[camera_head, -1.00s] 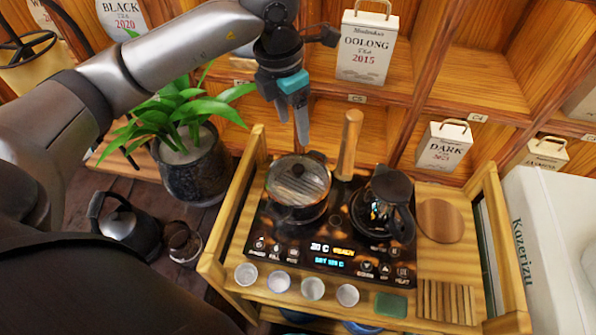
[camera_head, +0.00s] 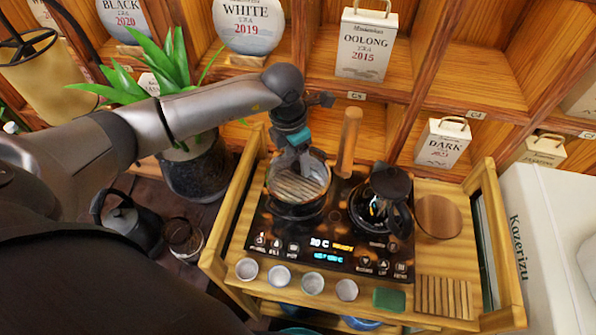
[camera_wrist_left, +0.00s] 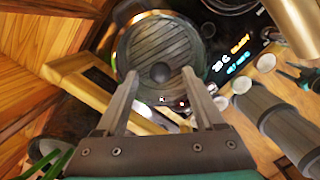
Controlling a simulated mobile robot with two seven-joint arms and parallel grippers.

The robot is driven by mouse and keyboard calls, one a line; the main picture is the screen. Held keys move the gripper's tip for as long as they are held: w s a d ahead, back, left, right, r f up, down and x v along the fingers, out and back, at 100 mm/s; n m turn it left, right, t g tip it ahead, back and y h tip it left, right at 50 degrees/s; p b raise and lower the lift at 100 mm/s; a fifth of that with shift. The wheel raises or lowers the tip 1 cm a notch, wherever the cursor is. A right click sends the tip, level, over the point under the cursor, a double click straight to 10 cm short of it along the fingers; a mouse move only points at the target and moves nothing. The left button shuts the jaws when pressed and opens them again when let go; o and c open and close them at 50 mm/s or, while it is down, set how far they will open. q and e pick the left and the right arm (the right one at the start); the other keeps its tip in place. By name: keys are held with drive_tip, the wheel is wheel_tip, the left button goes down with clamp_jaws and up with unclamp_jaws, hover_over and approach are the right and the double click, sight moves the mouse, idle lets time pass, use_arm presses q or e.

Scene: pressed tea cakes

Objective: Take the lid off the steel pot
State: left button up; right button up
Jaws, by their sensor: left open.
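The steel pot (camera_head: 297,210) stands on the left side of the black induction hob (camera_head: 310,240). I cannot tell whether the fingertips touch the lid.
A dark glass kettle (camera_head: 380,205) stands on the hob right of the pot. A wooden post (camera_head: 349,142) rises behind. Several small cups (camera_head: 279,275) line the front of the wooden cart (camera_head: 225,240). A potted plant (camera_head: 195,170) is left, below my arm.

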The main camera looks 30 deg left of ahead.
use_arm(q)
drive_tip(key=shift+f, duration=0.7)
drive_tip(key=shift+c, duration=0.3)
clamp_jaws()
idle(0.6)
